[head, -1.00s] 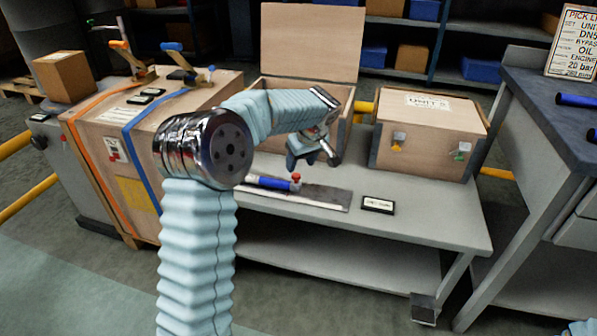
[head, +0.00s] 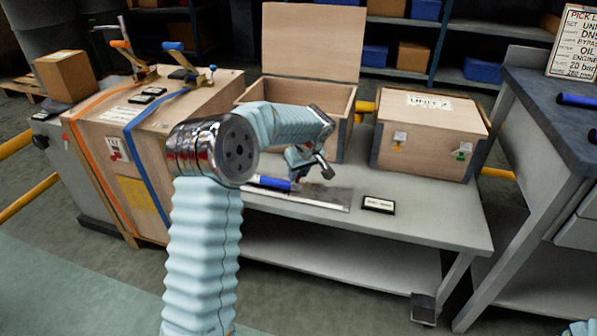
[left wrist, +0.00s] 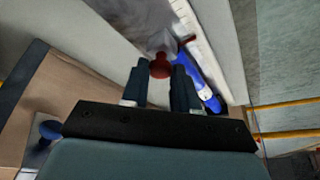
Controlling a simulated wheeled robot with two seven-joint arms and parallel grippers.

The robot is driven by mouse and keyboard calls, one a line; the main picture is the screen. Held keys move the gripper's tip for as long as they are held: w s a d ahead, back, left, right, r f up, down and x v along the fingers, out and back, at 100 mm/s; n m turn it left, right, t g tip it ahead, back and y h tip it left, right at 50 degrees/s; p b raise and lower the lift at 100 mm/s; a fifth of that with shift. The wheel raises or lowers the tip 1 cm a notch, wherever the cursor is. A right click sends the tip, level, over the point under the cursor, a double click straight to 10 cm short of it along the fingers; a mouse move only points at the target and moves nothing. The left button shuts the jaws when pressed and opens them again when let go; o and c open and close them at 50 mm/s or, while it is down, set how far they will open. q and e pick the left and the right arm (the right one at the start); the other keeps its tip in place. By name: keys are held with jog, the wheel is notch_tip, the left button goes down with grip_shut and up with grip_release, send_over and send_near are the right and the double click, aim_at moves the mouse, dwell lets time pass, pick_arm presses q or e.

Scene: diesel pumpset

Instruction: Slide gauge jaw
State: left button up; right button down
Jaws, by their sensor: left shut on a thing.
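The gauge lies on the grey bench, with a long pale scale (head: 305,204) along its front edge and a blue bar (head: 268,183) on it. In the left wrist view the scale (left wrist: 190,25) and the blue bar (left wrist: 198,78) run to the right of the fingers. A red knob (left wrist: 159,66) sits between the fingertips there. My left gripper (head: 298,182) is down at the gauge, shut on the red knob, which it mostly hides in the head view. The two fingers also show in the left wrist view (left wrist: 160,78).
A small black-framed label (head: 378,205) lies right of the gauge on the bench (head: 430,225). An open wooden box (head: 345,105) and a closed one (head: 430,135) stand behind. A strapped crate (head: 190,100) is at left. The bench's right front is clear.

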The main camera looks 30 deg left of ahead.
pick_arm(q)
grip_shut()
jog(key=shift+w+d, duration=0.1)
jog(key=shift+d, duration=0.25)
jog(key=d, duration=0.3)
jog(key=w+d+b, duration=0.1)
jog(key=d, duration=0.2)
jog(key=w+d+b, duration=0.1)
jog(key=d, duration=0.3)
jog(key=shift+w, duration=0.2)
jog(key=o, duration=1)
grip_release()
jog(key=shift+c, duration=0.2)
jog(key=shift+r, duration=0.15)
jog(key=v, duration=1.3)
jog(key=shift+d+r+p, duration=0.2)
jog(key=shift+r+p, duration=0.05)
jog(key=shift+p, duration=0.15)
